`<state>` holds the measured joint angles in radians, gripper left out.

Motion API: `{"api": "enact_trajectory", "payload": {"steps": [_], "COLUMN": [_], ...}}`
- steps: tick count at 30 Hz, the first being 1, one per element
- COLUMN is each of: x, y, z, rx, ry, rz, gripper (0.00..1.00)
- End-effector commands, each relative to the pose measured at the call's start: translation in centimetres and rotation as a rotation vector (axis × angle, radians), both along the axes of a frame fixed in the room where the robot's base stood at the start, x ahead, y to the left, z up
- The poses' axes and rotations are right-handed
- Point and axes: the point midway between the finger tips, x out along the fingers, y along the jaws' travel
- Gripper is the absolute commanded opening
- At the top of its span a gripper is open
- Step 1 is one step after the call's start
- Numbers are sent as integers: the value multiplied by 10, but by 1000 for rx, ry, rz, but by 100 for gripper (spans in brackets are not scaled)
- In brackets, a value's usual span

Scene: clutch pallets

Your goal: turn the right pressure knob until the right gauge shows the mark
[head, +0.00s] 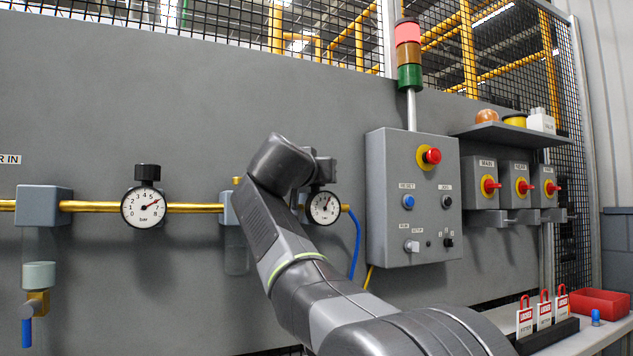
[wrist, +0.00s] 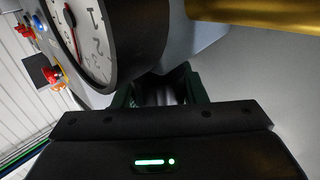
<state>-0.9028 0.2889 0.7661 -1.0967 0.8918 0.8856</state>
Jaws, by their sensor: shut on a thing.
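The right gauge (head: 323,207) is a white dial in a black rim on the brass pipe, just below my wrist in the head view. Its needle stands near the top of the dial; the mark is too small to tell. In the wrist view the gauge (wrist: 95,40) fills the upper left, seen at a slant, with a red line on its face. My gripper (wrist: 160,88) is shut on the right pressure knob, a dark shape between the fingers beside the gauge. My arm hides the knob in the head view.
The left gauge (head: 144,207) has its own black knob (head: 147,172) above it. A grey control box (head: 413,195) with buttons stands right of the right gauge. A blue hose (head: 355,245) hangs between them. The brass pipe (wrist: 265,15) runs close to my gripper.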

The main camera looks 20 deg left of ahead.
Motion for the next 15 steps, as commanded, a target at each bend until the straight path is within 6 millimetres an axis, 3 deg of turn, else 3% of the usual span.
{"api": "enact_trajectory", "payload": {"steps": [15], "x": [0], "y": [-1], "z": [-1], "rx": [-1], "ry": [2], "rz": [-95], "gripper": [15]}}
